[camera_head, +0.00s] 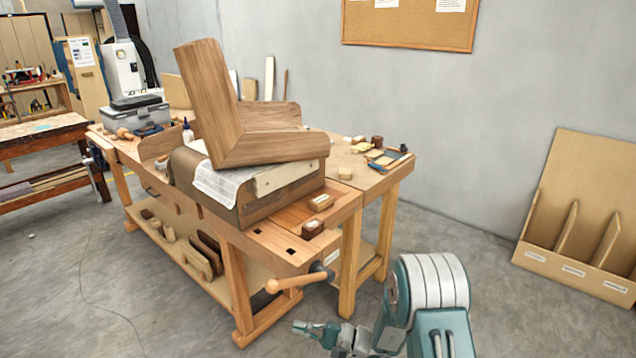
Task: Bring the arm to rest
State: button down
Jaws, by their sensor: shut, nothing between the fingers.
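My arm (432,290) shows at the bottom, right of centre, in front of the workbench. It is folded low, with white and teal links. My gripper (310,328) points left at the bottom edge, over the concrete floor. It is shut and holds nothing. It is apart from the workbench (285,245), which stands behind it. Part of the arm is cut off by the bottom edge of the picture.
A bent wooden lamination (215,100) rests tilted on a form (255,200) on the workbench. A vise handle (290,283) juts from the bench's front near my gripper. A wooden rack (580,220) leans on the right wall. Floor between is clear.

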jog(key=s+d+r+n+g+h, duration=0.1)
jog(key=s+r+n+g+h, duration=0.55)
jog(key=s+r, duration=0.6)
jog(key=s+d+r+n+t+h, duration=0.1)
jog(key=s+d+r+t+h, duration=0.3)
jog(key=d, duration=0.5)
jog(key=s+d+r+n+t+h, duration=0.1)
jog(key=s+d+r+t+h, duration=0.3)
jog(key=s+d+h, duration=0.5)
jog(key=shift+s+d+r, duration=0.2)
jog(key=shift+s+r, duration=0.1)
jog(key=shift+r, duration=0.4)
